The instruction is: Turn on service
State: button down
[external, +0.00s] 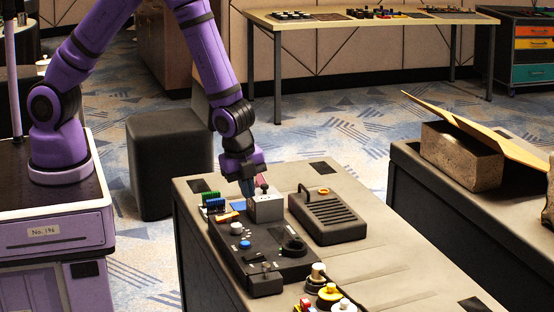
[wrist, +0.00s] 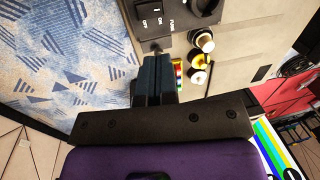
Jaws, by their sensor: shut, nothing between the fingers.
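A black control console (external: 262,245) with a white knob, a blue button and a round black dial lies on the table. A small grey box (external: 266,208) with a dark lever on top stands at its far edge. My gripper (external: 247,190) is shut and empty, pointing down close beside the grey box; I cannot tell whether it touches it. In the wrist view the shut fingers (wrist: 155,75) point at a dark panel (wrist: 160,22) marked FUSE, ON and OFF. No label reading "service" is legible, and the fingertips' contact point is unclear.
Yellow and white knobs (external: 328,292) stand at the near edge. Small green and blue blocks (external: 212,200) lie to the left. The tabletop (external: 400,268) at the right is mostly clear.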

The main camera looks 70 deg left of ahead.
aim_at(258, 253)
jog(key=shift+s+d+f, duration=0.15)
jog(key=shift+d+f, duration=0.25)
jog(key=shift+f, duration=0.35)
jog(key=f, duration=0.4)
jog(key=w+f, duration=0.1)
jog(key=f, duration=0.4)
jog(key=w+f, duration=0.1)
jog(key=f, duration=0.3)
jog(key=shift+w+f, duration=0.1)
jog(key=shift+f, duration=0.3)
